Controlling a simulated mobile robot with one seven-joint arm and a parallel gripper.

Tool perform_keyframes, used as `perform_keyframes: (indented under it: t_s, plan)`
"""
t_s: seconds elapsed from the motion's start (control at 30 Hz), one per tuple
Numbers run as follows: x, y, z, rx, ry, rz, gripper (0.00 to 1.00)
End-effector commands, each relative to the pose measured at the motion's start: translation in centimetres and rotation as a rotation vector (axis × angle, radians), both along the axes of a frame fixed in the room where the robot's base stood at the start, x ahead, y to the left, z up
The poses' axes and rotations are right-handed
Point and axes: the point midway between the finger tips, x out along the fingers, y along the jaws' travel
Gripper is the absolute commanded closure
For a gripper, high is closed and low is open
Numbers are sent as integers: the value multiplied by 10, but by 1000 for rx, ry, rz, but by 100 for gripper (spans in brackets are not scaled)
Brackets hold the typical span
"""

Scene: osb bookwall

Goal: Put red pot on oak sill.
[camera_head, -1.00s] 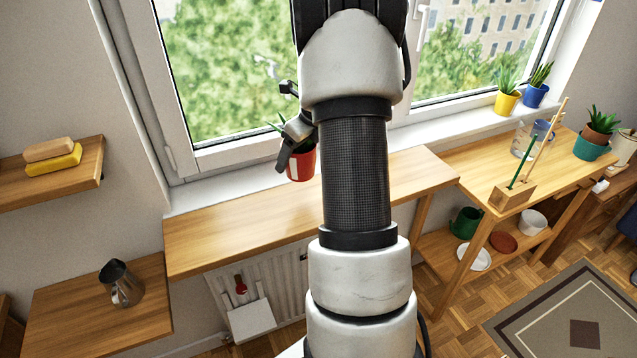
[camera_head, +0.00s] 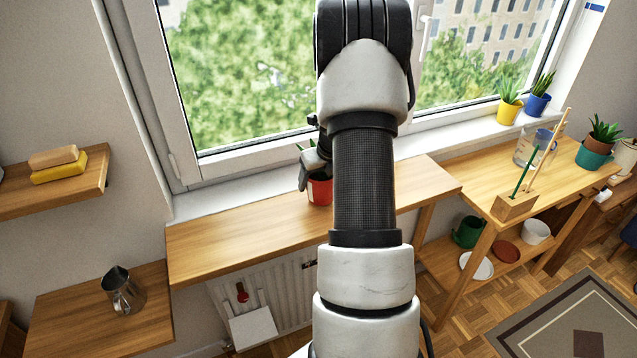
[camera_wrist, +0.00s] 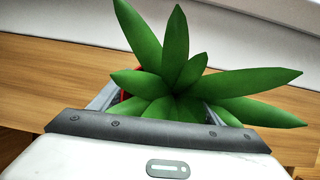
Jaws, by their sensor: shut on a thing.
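The red pot (camera_head: 320,191) holds a green plant and has a pale patch on its side. It is at the oak sill (camera_head: 240,232), the long wooden board below the window. My gripper (camera_head: 316,176) is shut on the pot, and my arm hides the pot's right side. The pot looks upright and low over the board; I cannot tell whether its base touches the wood. In the wrist view the plant's leaves (camera_wrist: 175,70) cover most of the pot, with only a sliver of red showing and wood behind.
A yellow pot (camera_head: 509,110) and a blue pot (camera_head: 537,103) stand on the white window ledge (camera_head: 440,129). A wooden pen block (camera_head: 514,206) is on the right table. The sill's left part is clear.

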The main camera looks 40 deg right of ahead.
Motion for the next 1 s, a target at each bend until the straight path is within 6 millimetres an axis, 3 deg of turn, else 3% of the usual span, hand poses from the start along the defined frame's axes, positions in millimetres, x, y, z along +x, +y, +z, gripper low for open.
perform_keyframes:
  t_s: [0.07,0.37,0.4,0.5,0.8,1.0]
  plan:
    - [0,0,-8,0,-1,-1,66]
    - [1,0,-10,0,-2,0,66]
    - [0,0,-11,0,-1,0,29]
    - [0,0,-11,0,-1,0,12]
    - [0,0,-9,0,-1,0,12]
    - [-7,1,11,-3,-3,0,12]
